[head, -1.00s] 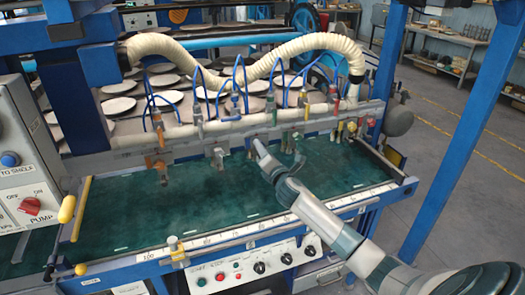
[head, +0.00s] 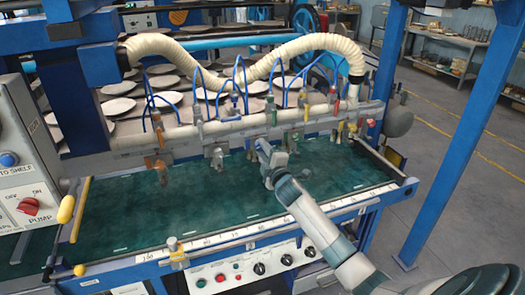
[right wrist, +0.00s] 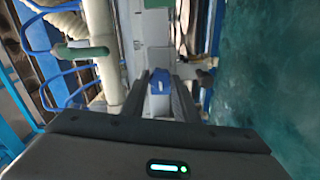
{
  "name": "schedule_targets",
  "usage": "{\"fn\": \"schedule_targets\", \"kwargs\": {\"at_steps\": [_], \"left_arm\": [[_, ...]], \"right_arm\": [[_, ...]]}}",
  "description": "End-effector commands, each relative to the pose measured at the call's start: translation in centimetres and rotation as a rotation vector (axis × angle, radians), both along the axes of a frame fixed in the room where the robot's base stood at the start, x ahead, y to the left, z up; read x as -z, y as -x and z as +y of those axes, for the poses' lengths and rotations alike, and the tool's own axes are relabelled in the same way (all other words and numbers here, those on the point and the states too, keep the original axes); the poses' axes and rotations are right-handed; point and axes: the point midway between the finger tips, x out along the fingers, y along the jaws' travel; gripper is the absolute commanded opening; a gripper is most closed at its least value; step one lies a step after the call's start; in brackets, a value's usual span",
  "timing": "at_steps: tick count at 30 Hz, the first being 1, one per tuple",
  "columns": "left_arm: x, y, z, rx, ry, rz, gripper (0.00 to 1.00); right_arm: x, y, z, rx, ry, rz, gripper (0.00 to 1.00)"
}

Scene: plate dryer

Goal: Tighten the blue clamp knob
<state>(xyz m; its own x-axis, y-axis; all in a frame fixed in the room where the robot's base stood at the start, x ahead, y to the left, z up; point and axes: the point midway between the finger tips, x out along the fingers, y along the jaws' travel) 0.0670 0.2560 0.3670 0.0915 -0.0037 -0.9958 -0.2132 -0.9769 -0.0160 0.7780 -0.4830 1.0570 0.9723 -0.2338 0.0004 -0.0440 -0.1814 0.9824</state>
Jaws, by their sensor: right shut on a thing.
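The blue clamp knob (right wrist: 160,81) shows in the right wrist view, between the two fingers of my right gripper (right wrist: 160,98). The fingers are shut on it. In the head view my right gripper (head: 264,150) reaches to the clamp rail (head: 232,128) at the back of the green bed, right of the middle. There the gripper hides most of the knob and its clamp. My left gripper is not in view.
The green bed (head: 130,212) is open and clear in front of the rail. Other clamps with coloured parts, such as an orange one (head: 158,165), hang along the rail. Blue hoses and a cream duct (head: 300,45) run above. A blue post (head: 455,150) stands at the right.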

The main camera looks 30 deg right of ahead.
Motion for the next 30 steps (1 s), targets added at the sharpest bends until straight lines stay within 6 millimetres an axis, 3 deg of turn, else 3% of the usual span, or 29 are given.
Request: {"fn": "schedule_targets", "kwargs": {"at_steps": [20,21,23,30], "left_arm": [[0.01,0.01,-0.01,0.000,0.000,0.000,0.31],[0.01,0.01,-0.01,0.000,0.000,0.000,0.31],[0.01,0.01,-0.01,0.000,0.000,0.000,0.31],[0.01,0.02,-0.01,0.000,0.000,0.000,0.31]], "right_arm": [[0.20,0.03,0.01,0.000,-0.090,-0.018,0.05],[0.20,0.03,0.01,0.000,-0.089,-0.018,0.32],[0.19,0.03,0.01,0.000,-0.089,-0.018,0.46],[0.09,0.01,0.00,0.000,-0.088,-0.020,0.46]]}}
